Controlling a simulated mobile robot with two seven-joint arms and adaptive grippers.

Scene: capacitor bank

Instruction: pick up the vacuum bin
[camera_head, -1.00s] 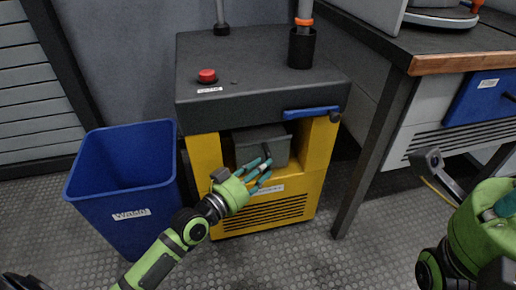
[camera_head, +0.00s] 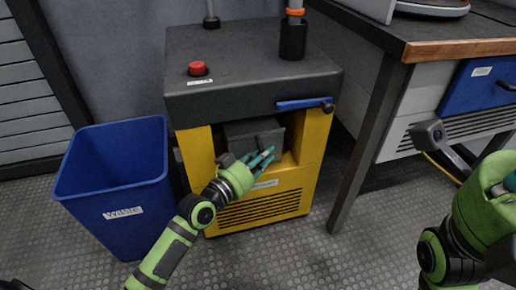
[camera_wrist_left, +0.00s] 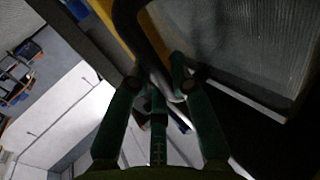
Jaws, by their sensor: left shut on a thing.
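The vacuum bin (camera_head: 248,132) is a dark grey box in the front opening of the yellow and black vacuum unit (camera_head: 207,151). My left gripper (camera_head: 264,159) is in front of the bin, with its teal fingers at the bin's handle, and is shut on it. In the left wrist view the fingers (camera_wrist_left: 158,95) close around a dark curved bar, which looks like the handle. The hand hides the lower part of the bin. My right gripper (camera_head: 505,186) is at the right edge, partly cut off, away from the bin.
A blue bin labelled "Waste" (camera_head: 120,200) stands left of the unit, close to my left arm. A blue lever (camera_head: 302,104) and a red button (camera_head: 198,69) are on the unit. A workbench (camera_head: 455,48) with a dark leg stands to the right. Floor in front is clear.

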